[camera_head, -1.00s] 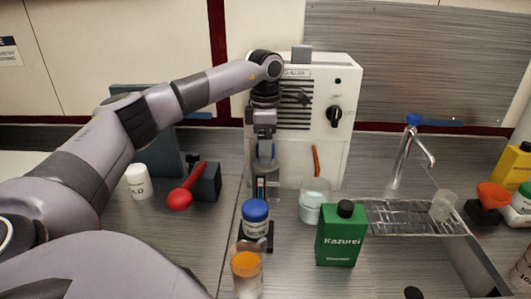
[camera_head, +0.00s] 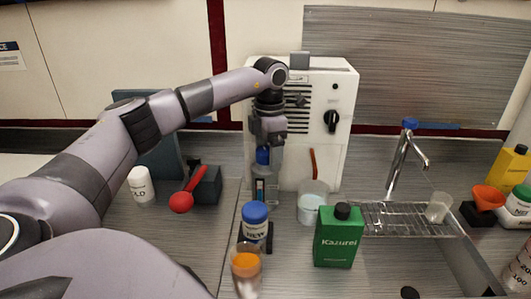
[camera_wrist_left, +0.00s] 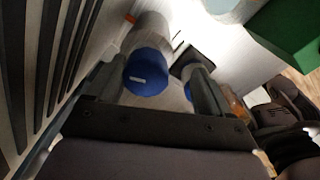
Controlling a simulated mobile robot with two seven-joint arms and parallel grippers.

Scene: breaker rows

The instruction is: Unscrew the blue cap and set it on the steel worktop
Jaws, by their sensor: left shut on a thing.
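A clear bottle (camera_head: 262,188) with a dark label stands in front of the white machine. A blue cap (camera_head: 263,156) shows at its top, under my left gripper (camera_head: 266,145). In the left wrist view the blue cap (camera_wrist_left: 148,72) is between the left gripper's fingers (camera_wrist_left: 158,88), with a pale cylindrical body behind it. My left gripper is shut on this cap. I cannot tell whether the cap is still seated on the bottle. The steel worktop (camera_head: 205,245) spreads around it. My right gripper is not seen.
A jar with a blue lid (camera_head: 255,213) and an orange-topped container (camera_head: 246,265) stand in front. A red-ended tool (camera_head: 182,201) and white jar (camera_head: 141,185) are left. Some worktop between is bare.

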